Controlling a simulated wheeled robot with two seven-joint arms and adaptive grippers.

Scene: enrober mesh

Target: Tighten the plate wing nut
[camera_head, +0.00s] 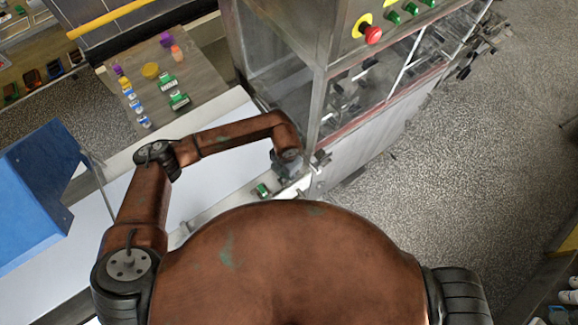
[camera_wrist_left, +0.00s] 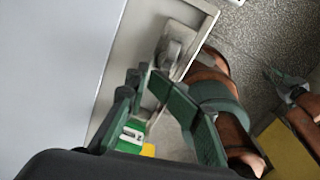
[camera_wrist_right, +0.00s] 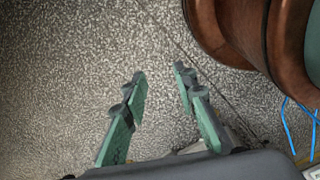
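A grey, rounded metal piece, which looks like the wing nut (camera_wrist_left: 174,47), sits on a pale metal plate (camera_wrist_left: 194,30) in the left wrist view. My left gripper (camera_wrist_left: 149,76) points at its near end, with its green fingertips close together and only a narrow gap showing. I cannot tell whether they touch or hold the nut. In the head view, my left gripper (camera_head: 286,172) is low at the machine's near corner, and its fingers are hard to make out. My right gripper (camera_wrist_right: 158,70) is open and empty above the speckled floor.
A small green-and-white block (camera_wrist_left: 130,134) lies beside my left gripper. The glass-sided machine (camera_head: 280,60) with a red stop button (camera_head: 372,34) stands behind it. A blue housing (camera_head: 40,190) is at the left. Bottles and blocks stand on a brown board (camera_head: 205,88).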

